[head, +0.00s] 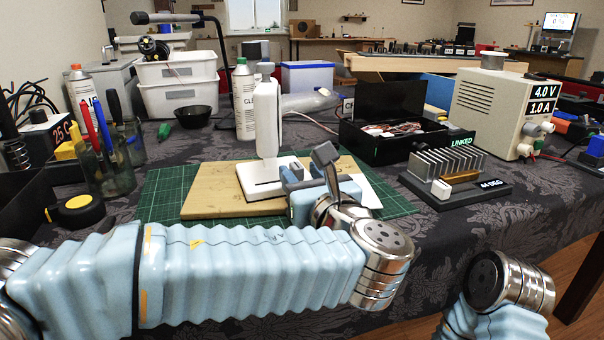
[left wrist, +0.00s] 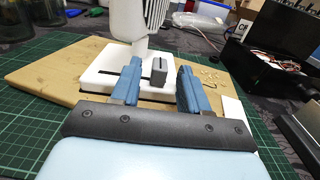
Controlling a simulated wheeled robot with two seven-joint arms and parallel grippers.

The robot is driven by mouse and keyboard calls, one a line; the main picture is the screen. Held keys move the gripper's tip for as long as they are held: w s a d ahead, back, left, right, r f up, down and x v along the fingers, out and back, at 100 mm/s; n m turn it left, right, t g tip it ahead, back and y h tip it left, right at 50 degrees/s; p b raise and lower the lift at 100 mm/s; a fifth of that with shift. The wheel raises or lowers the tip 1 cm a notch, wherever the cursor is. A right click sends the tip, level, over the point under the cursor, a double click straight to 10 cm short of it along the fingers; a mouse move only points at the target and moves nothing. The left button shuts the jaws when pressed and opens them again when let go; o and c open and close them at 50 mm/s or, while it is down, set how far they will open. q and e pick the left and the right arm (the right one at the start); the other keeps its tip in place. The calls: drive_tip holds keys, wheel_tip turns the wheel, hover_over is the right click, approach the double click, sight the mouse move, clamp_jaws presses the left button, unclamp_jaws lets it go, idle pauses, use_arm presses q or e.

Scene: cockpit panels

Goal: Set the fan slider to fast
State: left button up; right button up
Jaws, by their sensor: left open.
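The white fan (head: 268,115) stands upright on a white base (head: 250,182) on a wooden board. In the left wrist view its post (left wrist: 145,20) rises from the base (left wrist: 98,62), which has a dark slot across it. The grey slider knob (left wrist: 158,70) stands at the right part of the base. My left gripper (left wrist: 160,84) is open, its two blue fingers spread with the knob ahead between them, closer to the left finger. I cannot tell if they touch. In the head view my left gripper (head: 303,178) is at the base's right side. No speed marks are readable.
The wooden board (head: 205,200) lies on a green cutting mat (head: 160,195). To the right are a finned heatsink block (head: 450,170), a black open box (head: 385,120) and a power supply (head: 495,110). A bottle (head: 243,100) stands behind the fan. My right forearm shows at lower right.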

use_arm(q)
drive_tip(key=v, duration=1.2)
drive_tip(key=shift+s+p, duration=0.1)
drive_tip(key=shift+p, duration=0.25)
drive_tip(key=shift+s+d, duration=0.15)
drive_tip(key=shift+s, duration=0.3)
